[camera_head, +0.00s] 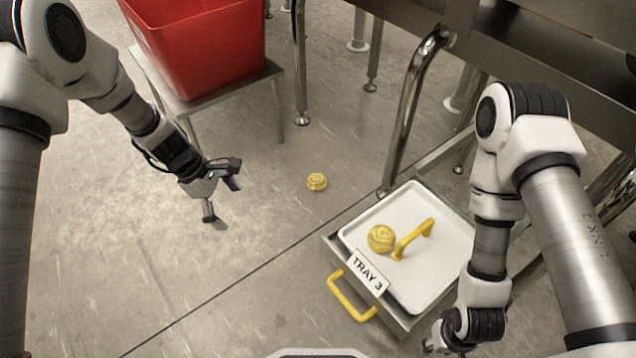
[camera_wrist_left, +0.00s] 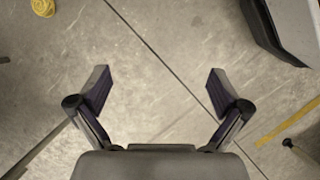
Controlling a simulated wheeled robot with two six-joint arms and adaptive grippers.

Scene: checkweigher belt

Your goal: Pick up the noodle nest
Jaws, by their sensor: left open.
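A small yellow noodle nest (camera_head: 317,181) lies on the grey floor, right of my left gripper in the head view. A yellow nest also shows at the top left of the left wrist view (camera_wrist_left: 42,6), cut by the frame edge. A second, larger-looking yellow nest (camera_head: 381,239) sits in the white tray beside a yellow handle. My left gripper (camera_head: 222,200) is open and empty above the floor, apart from both nests. Its two spread fingers show in the left wrist view (camera_wrist_left: 158,76). My right gripper (camera_head: 441,341) is low beside the tray; its fingers are unclear.
The white tray (camera_head: 356,236), labelled TRAY 3, rests on a metal support with a yellow handle (camera_head: 350,298) in front. A red bin (camera_head: 222,62) stands on a small metal stand (camera_head: 258,84). Metal legs and rails stand behind. Floor between left gripper and floor nest is clear.

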